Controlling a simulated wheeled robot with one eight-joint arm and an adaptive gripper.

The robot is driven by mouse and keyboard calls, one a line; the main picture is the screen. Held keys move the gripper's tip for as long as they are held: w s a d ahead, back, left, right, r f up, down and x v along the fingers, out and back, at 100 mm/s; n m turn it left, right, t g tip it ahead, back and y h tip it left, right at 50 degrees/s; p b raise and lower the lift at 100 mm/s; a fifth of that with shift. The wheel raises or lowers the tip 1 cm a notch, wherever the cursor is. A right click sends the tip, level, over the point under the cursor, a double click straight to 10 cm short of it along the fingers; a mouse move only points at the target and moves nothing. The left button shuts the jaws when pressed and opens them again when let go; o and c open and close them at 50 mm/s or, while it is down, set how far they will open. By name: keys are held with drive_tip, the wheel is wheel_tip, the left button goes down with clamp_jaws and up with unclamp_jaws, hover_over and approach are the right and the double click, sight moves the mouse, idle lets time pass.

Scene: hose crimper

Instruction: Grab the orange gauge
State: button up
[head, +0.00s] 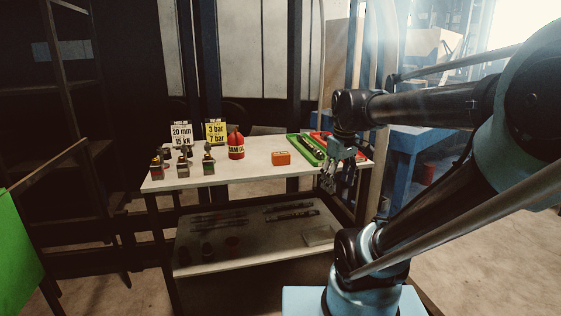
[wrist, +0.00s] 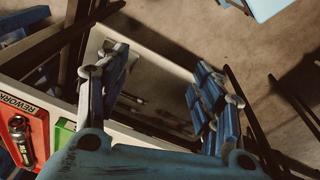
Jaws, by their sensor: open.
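The orange gauge (head: 281,158), a small orange block, sits on the white tabletop (head: 240,171), right of the middle in the head view. My gripper (head: 328,180) hangs at the table's front right edge, to the right of the gauge and apart from it. In the wrist view my gripper (wrist: 160,95) has its fingers spread wide with nothing between them. The gauge does not show in the wrist view.
A red oil bottle (head: 236,147), several small fittings (head: 183,168) and two signs (head: 215,131) stand left on the table. A green tray (head: 304,150) and a red tray (wrist: 22,128) marked REWORK lie right. A lower shelf (head: 250,245) holds dark rods.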

drive_tip(key=w+a+r+n, duration=0.7)
drive_tip(key=w+r, duration=0.3)
drive_tip(key=w, duration=0.2)
wheel_tip(320, 180, up, 6)
drive_tip(key=n+g, duration=0.2)
drive_tip(key=n, duration=0.6)
hover_over(281, 153)
drive_tip(key=f, duration=1.7)
drive_tip(key=shift+w, duration=0.2)
drive_tip(key=c, duration=1.4)
drive_tip(key=shift+o, duration=0.2)
drive_tip(key=shift+r, duration=0.15)
